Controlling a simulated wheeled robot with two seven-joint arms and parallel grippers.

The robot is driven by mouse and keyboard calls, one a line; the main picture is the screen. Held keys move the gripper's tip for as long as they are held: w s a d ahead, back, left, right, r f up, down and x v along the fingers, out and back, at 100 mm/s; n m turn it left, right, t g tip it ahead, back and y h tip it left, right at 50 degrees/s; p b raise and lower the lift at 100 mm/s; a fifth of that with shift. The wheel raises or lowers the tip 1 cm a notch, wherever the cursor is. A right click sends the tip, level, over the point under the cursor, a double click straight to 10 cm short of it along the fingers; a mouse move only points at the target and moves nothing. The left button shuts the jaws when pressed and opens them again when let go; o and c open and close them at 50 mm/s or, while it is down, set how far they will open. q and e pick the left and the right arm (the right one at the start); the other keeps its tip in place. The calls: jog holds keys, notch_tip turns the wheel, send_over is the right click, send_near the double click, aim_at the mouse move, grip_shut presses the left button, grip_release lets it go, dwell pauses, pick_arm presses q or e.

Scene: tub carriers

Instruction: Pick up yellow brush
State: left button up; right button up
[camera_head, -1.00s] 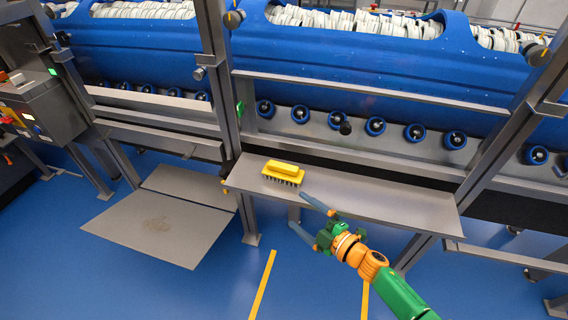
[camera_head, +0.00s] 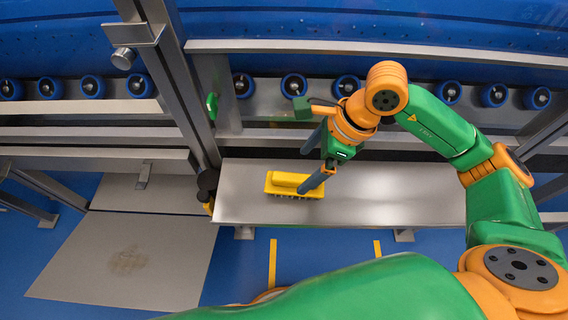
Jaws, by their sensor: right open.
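The yellow brush (camera_head: 282,184) lies on the grey metal shelf (camera_head: 400,205), toward the shelf's left end. Its handle is on top and its dark bristles point down. My right gripper (camera_head: 304,170) is above the shelf at the brush's right end, with its two dark fingers spread apart and nothing held between them. The nearer finger overlaps the right end of the brush in the picture; I cannot tell whether it touches. My left gripper is not in view.
A steel post (camera_head: 172,80) rises left of the shelf. Blue rollers (camera_head: 293,85) line the machine behind it. A grey floor plate (camera_head: 125,258) lies at the lower left. The shelf right of the brush is bare.

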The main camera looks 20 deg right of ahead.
aim_at(292, 176)
jog(key=shift+f, duration=0.3)
jog(key=x, duration=0.5)
jog(key=shift+s+f+p, duration=0.15)
jog(key=shift+f+p, duration=0.1)
jog(key=shift+p, duration=0.1)
jog(key=shift+a+f, duration=0.15)
jog(key=shift+f, duration=0.15)
jog(key=c, duration=1.5)
jog(key=shift+r, duration=1.65)
pick_arm(q)
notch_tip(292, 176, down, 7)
jog(key=b, duration=0.7)
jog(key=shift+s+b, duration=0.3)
jog(key=shift+b, duration=0.1)
pick_arm(e)
jog(key=shift+s+d+r, duration=0.2)
jog(key=shift+s+r, duration=1.45)
jog(key=shift+s, duration=0.65)
jog(key=shift+s+d+r, duration=0.15)
jog(key=shift+s+r, duration=1.45)
jog(key=shift+s, duration=0.7)
jog(key=shift+s+d+r, duration=0.2)
jog(key=shift+s+r, duration=1.45)
jog(key=shift+s, duration=0.65)
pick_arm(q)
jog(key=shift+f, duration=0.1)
